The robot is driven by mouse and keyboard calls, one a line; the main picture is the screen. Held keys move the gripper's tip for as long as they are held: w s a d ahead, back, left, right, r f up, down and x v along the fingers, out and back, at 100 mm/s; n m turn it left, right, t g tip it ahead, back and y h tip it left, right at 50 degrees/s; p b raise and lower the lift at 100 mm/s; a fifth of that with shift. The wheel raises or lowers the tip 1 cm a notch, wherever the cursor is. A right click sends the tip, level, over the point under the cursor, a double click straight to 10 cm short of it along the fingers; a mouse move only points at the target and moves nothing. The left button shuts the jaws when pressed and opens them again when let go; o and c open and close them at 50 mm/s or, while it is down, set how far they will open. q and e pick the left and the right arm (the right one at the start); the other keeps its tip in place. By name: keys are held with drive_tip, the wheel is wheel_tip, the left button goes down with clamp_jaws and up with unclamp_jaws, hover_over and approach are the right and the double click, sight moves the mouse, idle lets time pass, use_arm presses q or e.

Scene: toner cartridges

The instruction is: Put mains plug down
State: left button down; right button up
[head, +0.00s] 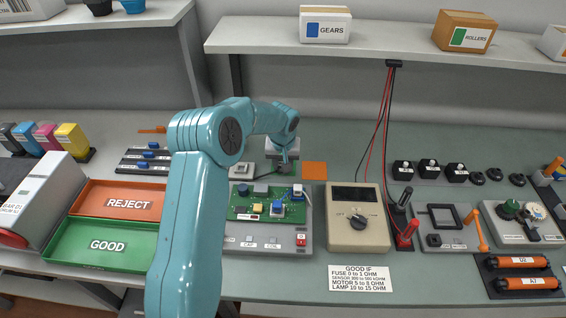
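My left arm reaches in from the lower left, and its gripper (284,161) is over the back of the bench, just behind the circuit board tester (268,238). A small dark piece (285,169) shows right under the gripper; it may be the mains plug, but it is too small and too covered to be sure. The fingers are small and partly hidden, so I cannot tell whether they are shut on it. A black cable (264,180) runs on the bench from a small pale box (241,171) towards this spot. My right gripper is not in view.
An orange square (314,171) lies right of the gripper. A beige meter (357,220) with red and black probes stands front right. Red REJECT (100,196) and green GOOD (80,254) trays lie left. A shelf (400,45) overhangs the back.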

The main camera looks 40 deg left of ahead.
use_arm(q)
drive_tip(key=c, duration=0.7)
unclamp_jaws()
drive_tip(key=shift+f, duration=0.1)
drive_tip(key=shift+c, duration=0.2)
drive_tip(key=v, duration=1.2)
drive_tip(key=shift+r+b, duration=0.25)
drive_tip(key=shift+b, duration=0.1)
drive_tip(key=shift+a, duration=0.1)
